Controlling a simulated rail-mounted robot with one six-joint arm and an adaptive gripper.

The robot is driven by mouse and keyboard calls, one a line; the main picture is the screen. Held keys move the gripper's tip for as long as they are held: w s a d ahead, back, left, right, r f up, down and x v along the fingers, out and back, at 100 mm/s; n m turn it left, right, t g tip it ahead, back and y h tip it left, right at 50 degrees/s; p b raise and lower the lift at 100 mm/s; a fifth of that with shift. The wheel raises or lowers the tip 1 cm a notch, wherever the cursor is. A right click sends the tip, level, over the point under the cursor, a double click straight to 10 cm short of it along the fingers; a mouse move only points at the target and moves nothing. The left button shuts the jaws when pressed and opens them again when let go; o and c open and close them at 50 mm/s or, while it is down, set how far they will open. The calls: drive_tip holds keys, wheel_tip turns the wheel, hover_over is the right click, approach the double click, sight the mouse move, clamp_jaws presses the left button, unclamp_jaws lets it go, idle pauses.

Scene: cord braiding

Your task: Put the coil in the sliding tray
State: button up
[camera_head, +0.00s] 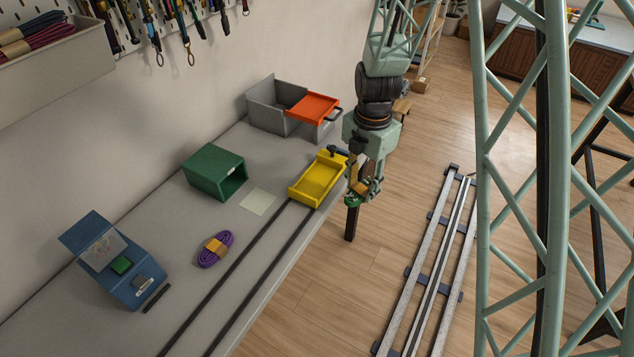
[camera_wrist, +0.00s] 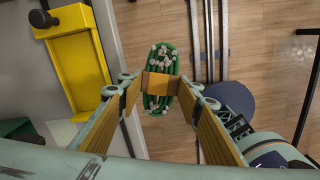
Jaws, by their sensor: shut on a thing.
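A green coil with an orange band (camera_wrist: 158,88) is between the fingers of my gripper (camera_wrist: 160,95) in the wrist view, and the gripper is shut on it. In the head view the green coil (camera_head: 352,200) is small and partly hidden by my gripper (camera_head: 356,192). Both are beyond the bench's front edge, above the wooden floor. The yellow sliding tray (camera_head: 318,180) sits on the dark rails at the bench's edge, just left of my gripper, and looks empty. It also shows in the wrist view (camera_wrist: 78,75), left of the coil and apart from it.
A purple coil with an orange band (camera_head: 208,258) lies on the grey bench (camera_head: 150,235). A green open box (camera_head: 205,172), a blue stand (camera_head: 110,262) and a grey bin with an orange-red tray (camera_head: 312,106) also stand there. Floor rails (camera_head: 430,260) run to the right.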

drive_tip(key=shift+s+a+r+n, duration=0.15)
drive_tip(key=shift+s+a+n, duration=0.1)
drive_tip(key=shift+n, duration=0.6)
drive_tip(key=shift+s+a+r+n, duration=0.15)
drive_tip(key=shift+s+a+n, duration=0.05)
drive_tip(key=shift+n, duration=0.65)
drive_tip(key=w+a, duration=0.3)
drive_tip(key=w+a+f, duration=0.1)
drive_tip(key=w+a, duration=0.2)
drive_tip(key=a, duration=0.1)
drive_tip(key=w+a+b, duration=0.1)
drive_tip(key=w+a, duration=0.3)
drive_tip(key=shift+a+f, duration=0.2)
drive_tip(key=shift+w+a+f, duration=0.1)
drive_tip(key=shift+w+a, duration=0.25)
drive_tip(key=shift+a, duration=0.05)
drive_tip(key=shift+d+f+b, duration=0.1)
drive_tip(key=shift+f+b, duration=0.2)
drive_tip(key=shift+f, duration=1.4)
drive_tip(key=shift+f, duration=0.15)
drive_tip(key=o, duration=0.9)
